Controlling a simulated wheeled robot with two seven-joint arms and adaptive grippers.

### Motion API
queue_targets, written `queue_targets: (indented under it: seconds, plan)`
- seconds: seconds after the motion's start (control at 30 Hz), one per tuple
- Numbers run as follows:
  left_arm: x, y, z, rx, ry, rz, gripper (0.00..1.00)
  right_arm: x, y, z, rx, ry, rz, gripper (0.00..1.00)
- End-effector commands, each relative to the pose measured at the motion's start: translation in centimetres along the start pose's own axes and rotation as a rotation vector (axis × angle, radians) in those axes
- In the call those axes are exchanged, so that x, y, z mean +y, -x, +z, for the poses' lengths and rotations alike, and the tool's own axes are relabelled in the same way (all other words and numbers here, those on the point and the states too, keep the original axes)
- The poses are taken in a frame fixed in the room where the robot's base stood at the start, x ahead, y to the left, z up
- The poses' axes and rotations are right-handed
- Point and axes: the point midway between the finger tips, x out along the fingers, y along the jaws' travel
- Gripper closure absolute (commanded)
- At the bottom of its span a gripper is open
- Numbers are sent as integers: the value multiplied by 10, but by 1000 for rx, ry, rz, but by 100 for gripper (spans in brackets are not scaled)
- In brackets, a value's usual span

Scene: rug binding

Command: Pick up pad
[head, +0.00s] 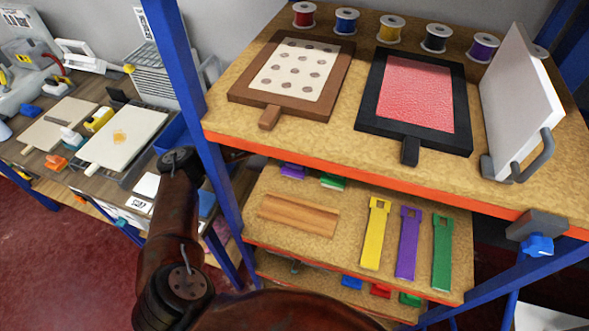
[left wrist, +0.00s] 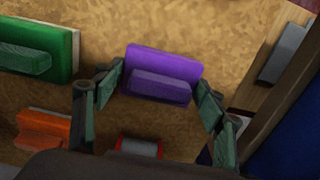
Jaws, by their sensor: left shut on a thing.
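A purple pad (left wrist: 161,73) with a raised grip bar lies on the speckled shelf board in the left wrist view. My left gripper (left wrist: 161,90) is around it, with one green-grey finger at each end of the pad, shut on it. A purple piece (head: 293,171), apparently the same pad, shows partly under the top shelf's edge in the head view. My right gripper is not in view.
A green pad (left wrist: 40,50) and an orange piece (left wrist: 43,130) lie close by. A blue post (head: 190,100) and the top shelf's orange edge (head: 330,163) bound the lower shelf. A wooden block (head: 298,215) and several coloured strips lie there.

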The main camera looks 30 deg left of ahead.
Motion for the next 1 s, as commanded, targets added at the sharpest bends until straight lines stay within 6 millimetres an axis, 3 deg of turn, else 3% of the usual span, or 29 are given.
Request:
queue_targets:
  seconds: [0.27,0.7,1.0]
  plan:
    - [0,7,-1,3,0,0,63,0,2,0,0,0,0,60]
    - [0,85,-1,3,0,2,63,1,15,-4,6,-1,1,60]
    - [0,101,0,1,0,1,63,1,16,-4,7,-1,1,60]
